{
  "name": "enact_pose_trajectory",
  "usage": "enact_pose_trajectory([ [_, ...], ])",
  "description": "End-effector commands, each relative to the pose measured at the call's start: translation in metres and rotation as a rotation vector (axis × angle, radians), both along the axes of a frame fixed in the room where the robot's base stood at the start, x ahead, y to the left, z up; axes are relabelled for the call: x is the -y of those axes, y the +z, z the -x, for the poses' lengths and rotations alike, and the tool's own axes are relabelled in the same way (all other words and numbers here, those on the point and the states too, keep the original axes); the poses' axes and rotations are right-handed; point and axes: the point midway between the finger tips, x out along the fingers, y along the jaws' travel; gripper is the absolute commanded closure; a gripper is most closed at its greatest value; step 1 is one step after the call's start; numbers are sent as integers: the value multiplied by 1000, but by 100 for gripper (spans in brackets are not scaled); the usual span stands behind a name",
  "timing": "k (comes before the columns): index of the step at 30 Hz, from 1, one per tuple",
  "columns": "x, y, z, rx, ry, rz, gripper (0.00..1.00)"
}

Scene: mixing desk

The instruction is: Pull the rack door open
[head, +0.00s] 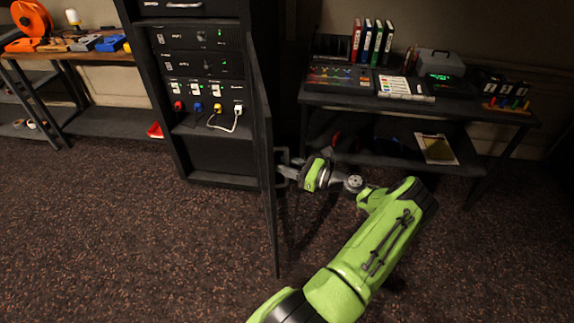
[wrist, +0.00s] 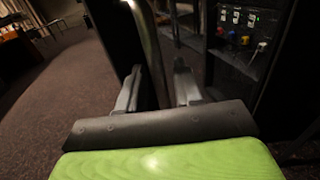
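The rack door (head: 266,170) stands swung far out from the rack and shows almost edge-on in the head view. A handle (head: 283,172) sits on its right face. My gripper (head: 288,171) is at this handle, on the right side of the door. In the wrist view the two fingers of my gripper (wrist: 158,88) are spread apart, with the upright handle bar (wrist: 150,45) running between them. A gap seems to show on each side of the bar. The door's dark frame (wrist: 108,30) is just behind. The contact at the fingertips is partly hidden.
The rack (head: 208,155) holds amplifiers and sockets with coloured plugs. A desk (head: 310,98) with a mixer and binders stands to the right, a workbench (head: 75,58) to the left. The carpet (head: 130,240) before the rack and left of the door is clear.

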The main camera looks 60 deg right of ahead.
Motion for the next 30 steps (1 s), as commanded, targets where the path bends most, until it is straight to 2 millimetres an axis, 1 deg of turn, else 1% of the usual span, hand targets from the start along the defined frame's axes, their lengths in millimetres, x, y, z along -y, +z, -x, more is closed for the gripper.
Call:
enact_pose_trajectory([
  [5, 0, 0, 0, 1, 0, 1, 66],
  [8, 2, 0, 7, 1, -3, 1, 66],
  [11, 6, 0, 26, 0, -7, 1, 66],
  [18, 17, 0, 94, 1, -7, 2, 66],
  [22, 22, 0, 127, 2, -6, 3, 66],
  [24, 24, 0, 140, 3, -5, 2, 66],
  [27, 26, 0, 152, 2, -2, 2, 66],
  [30, 26, 0, 156, 0, 0, 1, 66],
])
